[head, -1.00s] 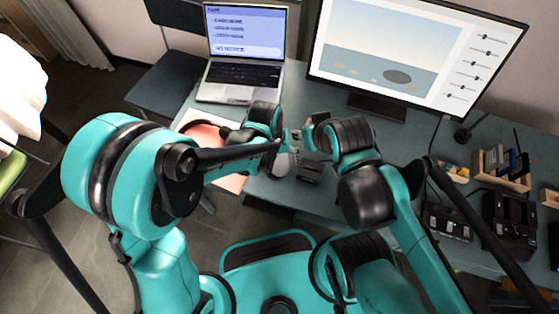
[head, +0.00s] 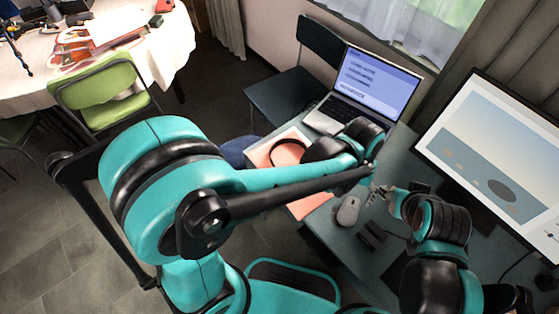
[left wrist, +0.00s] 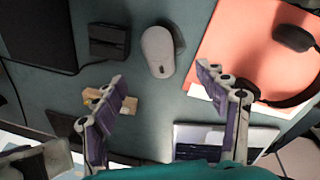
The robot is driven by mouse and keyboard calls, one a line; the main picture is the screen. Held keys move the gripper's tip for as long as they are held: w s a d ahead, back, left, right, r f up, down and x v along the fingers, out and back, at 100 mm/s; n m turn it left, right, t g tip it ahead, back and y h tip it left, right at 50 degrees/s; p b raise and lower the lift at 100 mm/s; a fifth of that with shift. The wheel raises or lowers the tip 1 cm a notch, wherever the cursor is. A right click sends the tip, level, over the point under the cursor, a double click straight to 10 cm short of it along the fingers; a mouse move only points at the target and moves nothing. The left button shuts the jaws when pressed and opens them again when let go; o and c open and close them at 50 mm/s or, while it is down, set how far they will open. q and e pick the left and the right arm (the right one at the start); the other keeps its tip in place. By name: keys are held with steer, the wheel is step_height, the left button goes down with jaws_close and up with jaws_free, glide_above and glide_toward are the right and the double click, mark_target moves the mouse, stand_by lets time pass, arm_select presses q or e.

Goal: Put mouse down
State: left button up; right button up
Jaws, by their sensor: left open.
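The grey-white mouse (head: 348,211) lies on the dark teal desk (head: 345,252), apart from my grippers. In the left wrist view the mouse (left wrist: 158,50) is just beyond my left gripper (left wrist: 165,82), whose fingers are spread with nothing between them. In the head view my left gripper (head: 372,172) is above the desk, up and right of the mouse. My right gripper (head: 384,194) is close beside it, and its fingers are too small to read.
A small black box (head: 371,236) lies right of the mouse. Headphones (head: 288,152) lie on an orange sheet (head: 308,206) to the left. A laptop (head: 365,90) and a monitor (head: 495,150) stand behind. A green chair (head: 103,92) is far left.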

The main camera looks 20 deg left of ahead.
arm_select(q)
steer(key=s+a+r+n+t, duration=0.1)
steer(key=a+r+t, duration=0.2)
steer(key=a, duration=1)
steer(key=s+a+r+n+t+y, duration=0.1)
steer(key=a+r+t, duration=0.3)
steer(key=a, duration=0.9)
step_height(320, 180, up, 3)
steer(key=shift+s+a+r+y, duration=0.1)
steer(key=shift+s+a+y, duration=0.2)
steer(key=shift+s+a, duration=0.05)
